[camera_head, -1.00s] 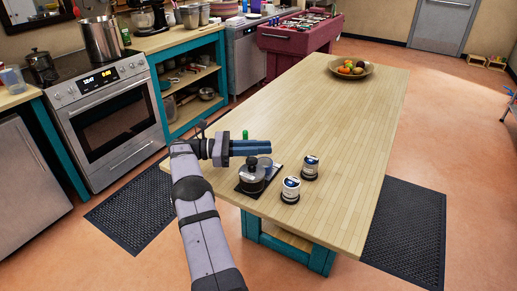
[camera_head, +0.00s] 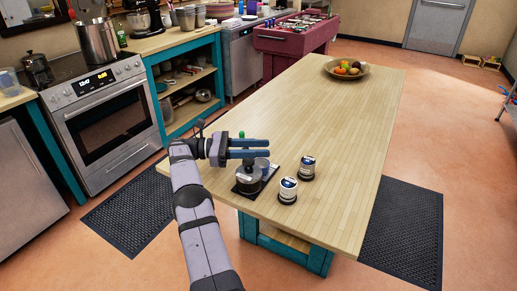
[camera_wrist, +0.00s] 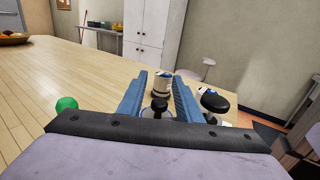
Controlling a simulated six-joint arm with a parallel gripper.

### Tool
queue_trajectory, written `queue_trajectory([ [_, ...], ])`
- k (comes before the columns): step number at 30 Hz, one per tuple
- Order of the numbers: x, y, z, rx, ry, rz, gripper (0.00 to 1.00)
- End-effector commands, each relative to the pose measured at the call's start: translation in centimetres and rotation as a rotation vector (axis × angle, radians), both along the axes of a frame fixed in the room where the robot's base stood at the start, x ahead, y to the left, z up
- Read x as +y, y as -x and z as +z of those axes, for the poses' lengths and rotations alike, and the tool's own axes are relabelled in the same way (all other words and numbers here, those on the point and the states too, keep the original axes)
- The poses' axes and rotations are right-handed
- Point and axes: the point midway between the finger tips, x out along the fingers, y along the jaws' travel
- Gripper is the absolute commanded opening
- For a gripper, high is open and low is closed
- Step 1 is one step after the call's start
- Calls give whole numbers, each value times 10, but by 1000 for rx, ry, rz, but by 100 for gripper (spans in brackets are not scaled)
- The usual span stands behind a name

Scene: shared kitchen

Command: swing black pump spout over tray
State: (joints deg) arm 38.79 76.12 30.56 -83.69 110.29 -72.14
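A black oval pump head (camera_wrist: 215,101) is just right of the right finger. I cannot tell which way the spout points.
Two white-labelled cans on black discs, one nearer (camera_head: 288,190) and one farther (camera_head: 307,168), stand right of the tray. A fruit bowl (camera_head: 346,70) is at the far end; the wooden table (camera_head: 310,115) between is clear.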

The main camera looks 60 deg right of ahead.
Motion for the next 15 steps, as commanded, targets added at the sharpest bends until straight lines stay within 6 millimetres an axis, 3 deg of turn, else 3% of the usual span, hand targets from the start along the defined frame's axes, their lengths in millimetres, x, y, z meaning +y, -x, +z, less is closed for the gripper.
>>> queue_trajectory([
  [8, 0, 0, 1, -1, 0, 0, 32],
  [15, 0, 0, 23, -2, 2, 0, 32],
])
